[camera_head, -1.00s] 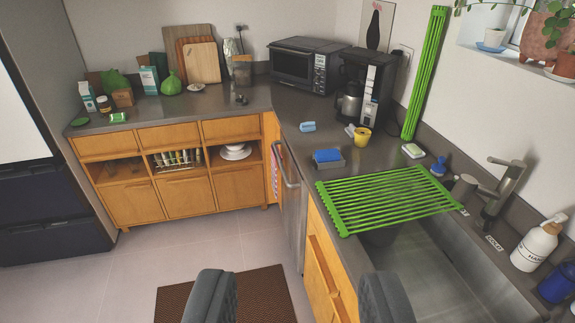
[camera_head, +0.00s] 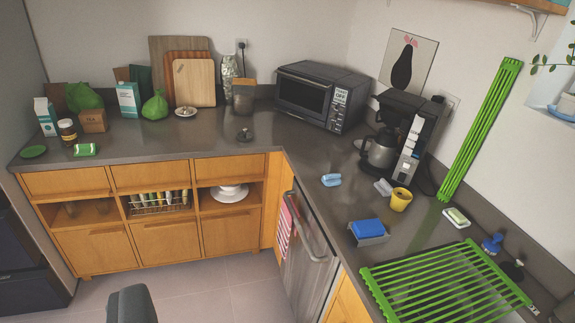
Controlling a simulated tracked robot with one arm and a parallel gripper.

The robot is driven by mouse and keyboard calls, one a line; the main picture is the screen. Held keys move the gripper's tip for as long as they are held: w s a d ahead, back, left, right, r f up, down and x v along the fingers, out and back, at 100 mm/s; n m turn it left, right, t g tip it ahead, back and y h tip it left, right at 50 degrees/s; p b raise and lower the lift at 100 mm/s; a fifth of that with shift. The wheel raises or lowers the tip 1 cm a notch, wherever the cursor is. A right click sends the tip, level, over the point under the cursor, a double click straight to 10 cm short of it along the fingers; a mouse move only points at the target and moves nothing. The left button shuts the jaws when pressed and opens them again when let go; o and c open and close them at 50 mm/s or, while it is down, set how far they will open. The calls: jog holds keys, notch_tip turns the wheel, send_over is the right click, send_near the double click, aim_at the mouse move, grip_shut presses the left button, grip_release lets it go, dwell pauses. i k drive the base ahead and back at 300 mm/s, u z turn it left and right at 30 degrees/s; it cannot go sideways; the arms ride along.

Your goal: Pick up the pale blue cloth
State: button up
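A small pale blue bundle (camera_head: 331,180), which looks like the pale blue cloth, lies on the dark grey counter (camera_head: 300,160) near the inner corner. It is in front of the microwave and left of the coffee maker. Nothing covers it. My gripper (camera_head: 132,305) shows only one dark finger at the bottom left edge. The other finger is out of the picture, and no second finger is close to the visible one. Nothing is seen held. The gripper is well short of the cloth.
A yellow cup (camera_head: 400,200), a grey-white item (camera_head: 384,187) and a blue sponge (camera_head: 366,228) on a holder lie near the cloth. A coffee maker (camera_head: 405,135) and microwave (camera_head: 320,95) stand behind. A green rack (camera_head: 440,285) is at lower right. Floor shows at lower left.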

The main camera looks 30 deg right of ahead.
aim_at(331, 180)
jog(key=u, duration=0.05)
jog(key=i, duration=1.25)
jog(key=z, duration=0.4)
jog(key=i, duration=1.25)
jog(key=z, duration=0.7)
jog(key=i, duration=0.7)
jog(key=z, duration=0.3)
